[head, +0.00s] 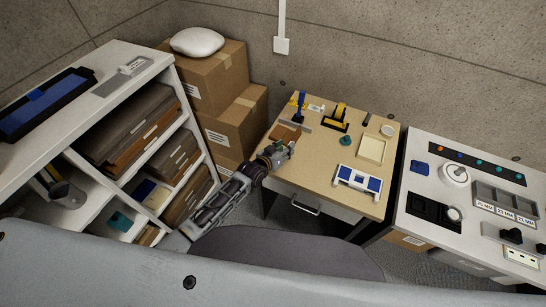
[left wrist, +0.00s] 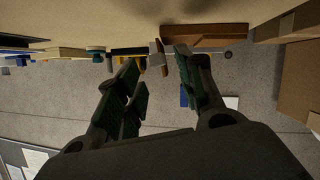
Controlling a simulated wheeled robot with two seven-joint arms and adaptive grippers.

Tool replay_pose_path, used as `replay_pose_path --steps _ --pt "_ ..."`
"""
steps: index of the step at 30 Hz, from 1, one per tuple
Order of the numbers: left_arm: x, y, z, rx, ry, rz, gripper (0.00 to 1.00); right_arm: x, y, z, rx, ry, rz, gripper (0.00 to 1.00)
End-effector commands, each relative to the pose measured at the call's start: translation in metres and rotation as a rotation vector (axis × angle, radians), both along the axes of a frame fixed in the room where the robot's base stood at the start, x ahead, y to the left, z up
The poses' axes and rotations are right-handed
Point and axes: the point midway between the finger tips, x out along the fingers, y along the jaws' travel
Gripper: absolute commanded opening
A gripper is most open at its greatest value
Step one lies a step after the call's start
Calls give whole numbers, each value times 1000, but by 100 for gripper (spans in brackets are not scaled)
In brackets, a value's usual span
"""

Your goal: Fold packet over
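My left gripper (head: 280,151) is over the left edge of the wooden-topped desk (head: 325,172), beside a brown block or tray (head: 287,132). In the left wrist view its green-padded fingers (left wrist: 158,62) stand apart with a gap between them. A small thin piece, pale on one side and brown on the other (left wrist: 156,52), shows beyond the gap; I cannot tell whether it is the packet or whether a finger touches it. The brown block also shows just beyond the right finger (left wrist: 205,36). No packet is clearly recognisable. My right gripper is not in view.
The desk holds a yellow-and-black stand (head: 337,118), a cream tray (head: 372,149), a white-and-blue rack (head: 358,180) and a green round piece (head: 345,140). A white cabinet (head: 425,178) stands right, a white shelf (head: 150,62) left. Desk front middle is clear.

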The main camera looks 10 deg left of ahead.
Motion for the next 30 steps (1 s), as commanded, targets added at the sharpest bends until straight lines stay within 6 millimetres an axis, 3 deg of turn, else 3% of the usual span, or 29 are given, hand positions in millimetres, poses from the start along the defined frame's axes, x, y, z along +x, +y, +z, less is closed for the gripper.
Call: replay_pose_path --steps 21,30 --pt "-55 29 24 0 1 0 38 0 0 0 0 0 0 40" --pt "-70 37 31 1 0 -1 38 0 0 0 0 0 0 40"
